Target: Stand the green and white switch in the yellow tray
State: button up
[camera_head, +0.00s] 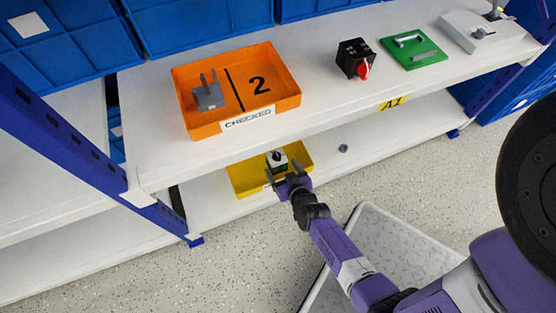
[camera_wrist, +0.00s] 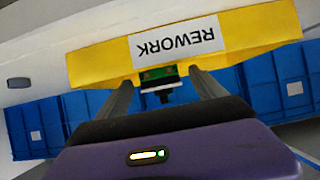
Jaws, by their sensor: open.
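The yellow tray (camera_head: 239,180) sits on the lower shelf, and its front wall with an upside-down REWORK label shows in the wrist view (camera_wrist: 100,66). The green and white switch (camera_head: 278,160) with a black knob appears upright inside the tray, near its middle. In the wrist view, its green part and black knob (camera_wrist: 159,87) show beyond the tray's rim, and the rest is hidden. My gripper (camera_head: 283,169) is open at the tray's front edge, its fingers pointing toward the switch. In the wrist view the two fingers frame the switch, with gaps on both sides.
Above, on the upper shelf, is an orange CHECKED tray (camera_head: 286,100) holding a grey part (camera_head: 208,95). A black and red switch (camera_head: 355,59), a green plate (camera_head: 414,48) and a grey box (camera_head: 482,31) stand right of it. A small grey piece (camera_head: 343,148) lies right of the yellow tray.

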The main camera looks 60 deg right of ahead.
jog(key=s+a+r+n+t+y+p, duration=0.2)
jog(key=s+a+r+n, duration=0.1)
jog(key=s+a+r, duration=1.25)
jog(key=s+a+r+n+t+y, duration=0.1)
jog(key=r+n+y, duration=0.1)
jog(key=r, duration=0.9)
jog(key=s+a+r+n+t+y, duration=0.1)
jog(key=s+r+y, duration=0.1)
jog(key=r, duration=0.9)
jog(key=shift+s+a+r+n+t+y, duration=0.2)
jog(key=shift+s+r+n+t+y, duration=0.1)
jog(key=shift+n+y, duration=0.1)
jog(key=shift+r, duration=0.1)
notch_tip(320, 180, up, 30)
jog(key=p, duration=2.9)
jog(key=shift+f+p, duration=0.2)
jog(key=shift+p, duration=0.2)
